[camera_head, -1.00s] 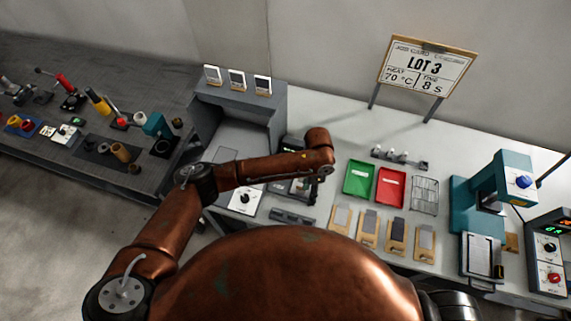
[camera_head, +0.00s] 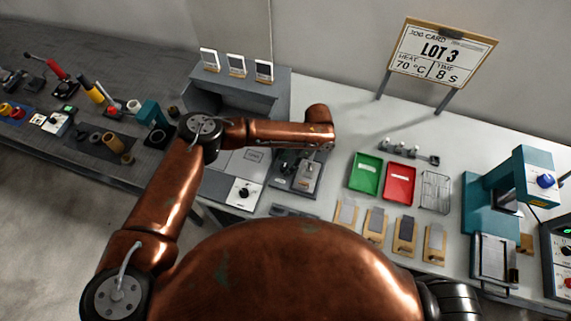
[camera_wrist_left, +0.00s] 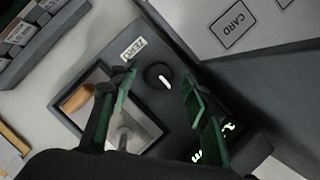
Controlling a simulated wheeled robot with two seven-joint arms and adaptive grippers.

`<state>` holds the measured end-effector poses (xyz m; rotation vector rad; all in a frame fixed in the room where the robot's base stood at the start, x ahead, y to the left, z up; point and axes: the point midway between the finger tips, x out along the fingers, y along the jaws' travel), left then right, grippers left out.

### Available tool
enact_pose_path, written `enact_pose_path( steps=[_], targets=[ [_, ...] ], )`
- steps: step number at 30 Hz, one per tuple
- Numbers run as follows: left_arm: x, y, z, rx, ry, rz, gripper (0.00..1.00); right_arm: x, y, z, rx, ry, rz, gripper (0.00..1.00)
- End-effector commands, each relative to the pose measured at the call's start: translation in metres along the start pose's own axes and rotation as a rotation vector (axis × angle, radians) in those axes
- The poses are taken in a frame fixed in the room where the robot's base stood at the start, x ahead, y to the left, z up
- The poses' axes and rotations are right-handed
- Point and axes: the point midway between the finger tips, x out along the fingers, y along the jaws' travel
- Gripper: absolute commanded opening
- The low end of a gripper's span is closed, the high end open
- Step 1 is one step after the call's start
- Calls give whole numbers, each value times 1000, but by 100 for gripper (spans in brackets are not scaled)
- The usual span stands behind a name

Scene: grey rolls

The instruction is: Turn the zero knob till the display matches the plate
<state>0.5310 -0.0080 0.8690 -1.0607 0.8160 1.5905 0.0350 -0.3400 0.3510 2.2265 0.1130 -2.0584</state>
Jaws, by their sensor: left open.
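The zero knob (camera_wrist_left: 161,77), black with a white mark, sits on a dark device (camera_wrist_left: 178,125) beside a ZERO label (camera_wrist_left: 133,48) in the left wrist view. My left gripper (camera_wrist_left: 160,92) is open, its green-padded fingers on either side of the knob in the picture; no contact shows. The green-lit display (camera_wrist_left: 212,147) is partly hidden by a finger, and its reading is not legible. A shiny square plate (camera_wrist_left: 140,128) lies beside the knob, partly behind the other finger. In the head view my arm partly covers the device (camera_head: 304,180). My right gripper is not in view.
A grey box (camera_wrist_left: 235,30) marked CARD stands close to the device. A dark rack of labelled blocks (camera_wrist_left: 35,35) lies on the other side. Green (camera_head: 366,174) and red (camera_head: 399,184) trays stand to the right. A job card (camera_head: 440,55) stands behind.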

Motion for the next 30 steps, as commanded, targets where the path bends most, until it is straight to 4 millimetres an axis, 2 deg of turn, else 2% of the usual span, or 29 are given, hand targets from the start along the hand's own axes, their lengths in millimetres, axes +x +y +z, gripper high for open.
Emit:
enact_pose_path(
  steps=[4,13,30],
  targets=[
    [10,-1,1,-2,0,0,43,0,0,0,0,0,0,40],
    [12,-1,1,-3,1,0,42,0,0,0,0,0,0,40],
    [12,-1,1,-3,1,0,3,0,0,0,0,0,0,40]
  ],
)
